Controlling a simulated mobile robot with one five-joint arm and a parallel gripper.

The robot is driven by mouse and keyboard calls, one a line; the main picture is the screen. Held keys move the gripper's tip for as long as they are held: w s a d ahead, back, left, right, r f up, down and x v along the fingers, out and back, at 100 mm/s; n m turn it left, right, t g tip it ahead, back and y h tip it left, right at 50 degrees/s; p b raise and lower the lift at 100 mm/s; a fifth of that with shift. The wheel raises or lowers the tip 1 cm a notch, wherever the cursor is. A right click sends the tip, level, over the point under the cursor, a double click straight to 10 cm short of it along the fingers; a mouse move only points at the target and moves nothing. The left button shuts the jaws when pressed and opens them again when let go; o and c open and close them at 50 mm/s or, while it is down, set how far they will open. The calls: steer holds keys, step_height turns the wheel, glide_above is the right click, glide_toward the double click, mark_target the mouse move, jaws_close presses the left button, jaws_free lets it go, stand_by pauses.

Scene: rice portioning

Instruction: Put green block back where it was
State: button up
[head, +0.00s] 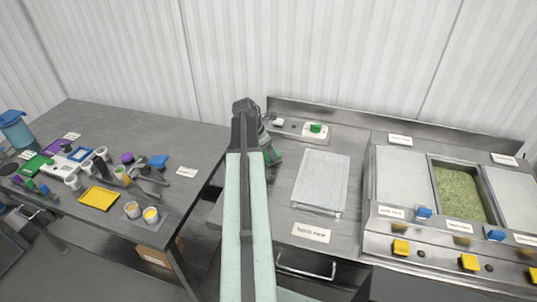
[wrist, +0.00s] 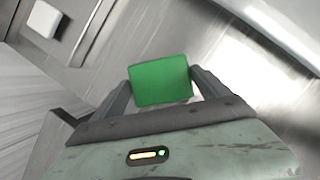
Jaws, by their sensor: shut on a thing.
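My gripper (wrist: 160,84) is shut on a green block (wrist: 160,78), which sits between its two fingers in the wrist view. In the head view the held block (head: 273,156) shows at the end of my arm, above the steel counter and left of the clear-lidded tray (head: 321,181). How far it is above the counter I cannot tell. My arm partly hides the gripper in the head view. A second small green thing (head: 315,128) sits on a white plate (head: 314,136) at the back of the counter.
A label reading "herb rice" (head: 311,232) lies in front of the tray. Steel bins with green grains (head: 459,194) and blue and yellow handles stand at right. A grey table (head: 195,145) at left holds cups, tools and a yellow tray (head: 99,198). Bare counter surrounds the block.

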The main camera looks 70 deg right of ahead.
steer(key=shift+f, duration=0.15)
steer(key=o, duration=1)
steer(key=shift+r, duration=0.4)
steer(key=p+v, duration=1.1)
steer(key=shift+w+a+r, duration=0.1)
steer(key=shift+a+r, duration=0.05)
steer(key=shift+r, duration=0.15)
steer(key=shift+w, duration=0.1)
